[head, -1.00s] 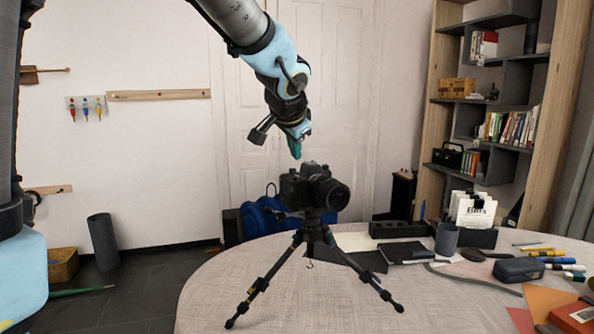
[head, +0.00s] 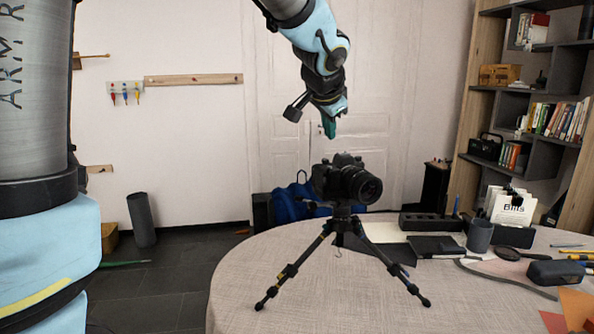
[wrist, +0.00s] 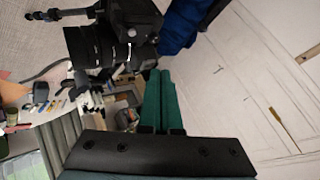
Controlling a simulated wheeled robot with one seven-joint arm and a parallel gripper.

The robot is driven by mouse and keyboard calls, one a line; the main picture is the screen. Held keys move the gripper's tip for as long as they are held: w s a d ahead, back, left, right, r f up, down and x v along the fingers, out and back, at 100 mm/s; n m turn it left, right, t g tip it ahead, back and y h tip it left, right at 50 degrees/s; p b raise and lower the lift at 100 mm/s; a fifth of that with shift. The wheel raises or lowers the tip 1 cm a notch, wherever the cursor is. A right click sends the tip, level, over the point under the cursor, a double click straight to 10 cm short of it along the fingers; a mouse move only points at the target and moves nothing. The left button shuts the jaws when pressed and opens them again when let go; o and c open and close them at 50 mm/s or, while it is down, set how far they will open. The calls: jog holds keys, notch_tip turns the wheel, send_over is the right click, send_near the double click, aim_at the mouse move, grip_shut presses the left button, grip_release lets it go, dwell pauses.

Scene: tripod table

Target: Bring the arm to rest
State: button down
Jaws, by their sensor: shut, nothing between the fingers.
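My gripper (head: 329,127) hangs from the arm at the top of the head view, above the black camera, with a visible gap between them. Its green fingers are together and hold nothing; they also show in the wrist view (wrist: 160,100). The black camera (head: 347,180) sits upright on a small black tripod (head: 340,238), whose legs are spread on the round table (head: 300,268). In the wrist view the camera's lens (wrist: 92,46) lies to the upper left of the fingers.
A black organiser (head: 430,221), a dark cup (head: 480,236) and a white card holder (head: 510,208) stand at the table's back right. A dark case (head: 556,272) lies at the right edge. A blue bag (head: 293,205) is behind the table. Shelves (head: 540,110) stand at right.

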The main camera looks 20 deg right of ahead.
jog(key=w+a+f+n+g+y, duration=0.1)
jog(key=a+f+n+y, duration=0.15)
jog(key=a+f, duration=0.5)
jog(key=a+f+n+g+y, duration=0.1)
jog(key=a+f+n, duration=0.25)
jog(key=a, duration=0.75)
jog(key=s+a+f+n+g, duration=0.2)
jog(key=s+a+f+n, duration=0.2)
jog(key=a, duration=0.4)
jog(key=s+a+f+n+g+y, duration=0.1)
jog(key=s+a+f+n+g, duration=0.1)
jog(key=s+a+f+n, duration=0.2)
jog(key=s+a+f, duration=0.3)
jog(key=a, duration=0.2)
jog(key=shift+a, duration=0.15)
